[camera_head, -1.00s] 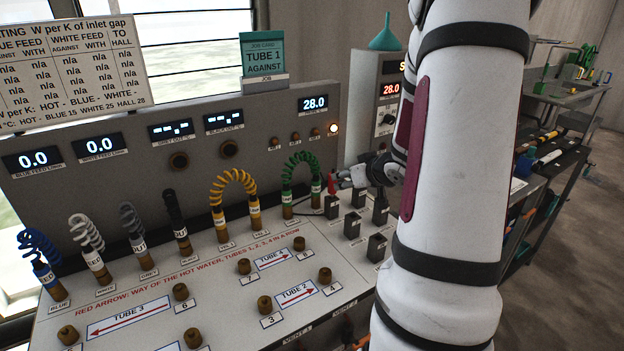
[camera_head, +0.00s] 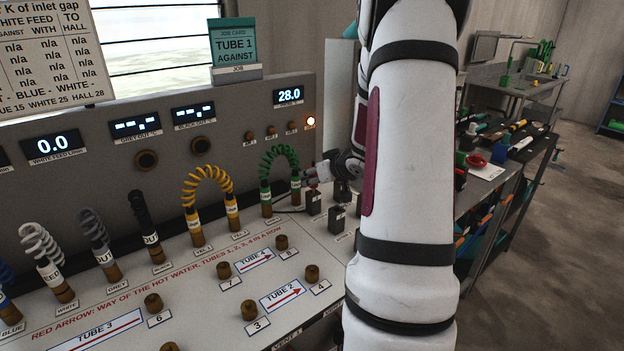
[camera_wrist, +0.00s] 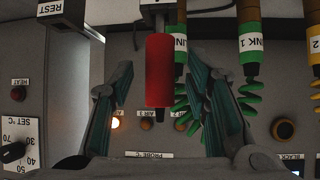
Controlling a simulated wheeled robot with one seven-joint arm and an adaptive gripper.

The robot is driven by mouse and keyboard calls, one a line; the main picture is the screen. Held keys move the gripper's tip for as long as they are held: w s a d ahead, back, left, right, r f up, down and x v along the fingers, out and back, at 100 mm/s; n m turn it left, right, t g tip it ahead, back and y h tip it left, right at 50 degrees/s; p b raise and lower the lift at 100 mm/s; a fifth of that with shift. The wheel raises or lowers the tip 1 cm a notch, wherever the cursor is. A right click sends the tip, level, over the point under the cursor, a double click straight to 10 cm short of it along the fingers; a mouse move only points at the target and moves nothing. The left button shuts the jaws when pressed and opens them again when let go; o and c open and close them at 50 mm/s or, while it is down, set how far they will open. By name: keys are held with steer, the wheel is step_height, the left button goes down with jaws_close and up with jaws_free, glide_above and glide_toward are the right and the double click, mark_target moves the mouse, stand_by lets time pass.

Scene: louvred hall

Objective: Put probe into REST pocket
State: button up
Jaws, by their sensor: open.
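The probe, a red cylinder with a dark end (camera_wrist: 159,70), stands between my open fingers in the wrist view. Its narrow grey stem runs to a pale block at that picture's top edge. My gripper (camera_wrist: 160,80) is open, one finger on each side, with gaps to the red body. In the head view my gripper (camera_head: 318,172) is small, beside the green-coil link at the bench's right; the probe is barely visible there. A dark block labelled REST (camera_wrist: 62,12) is at the wrist view's upper left; its opening is not visible.
Dark pocket blocks (camera_head: 338,217) stand close to my gripper. The green coiled link (camera_head: 278,160) is just left of it, and the yellow coiled link (camera_head: 207,185) is further left. The upright panel (camera_head: 180,150) is behind. A cluttered side table (camera_head: 500,165) stands at right.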

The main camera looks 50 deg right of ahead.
steer(key=shift+w+d+f, duration=0.1)
steer(key=shift+w+f, duration=0.05)
steer(key=shift+w, duration=0.1)
steer(key=shift+p, duration=0.3)
stand_by(0.4)
jaws_close()
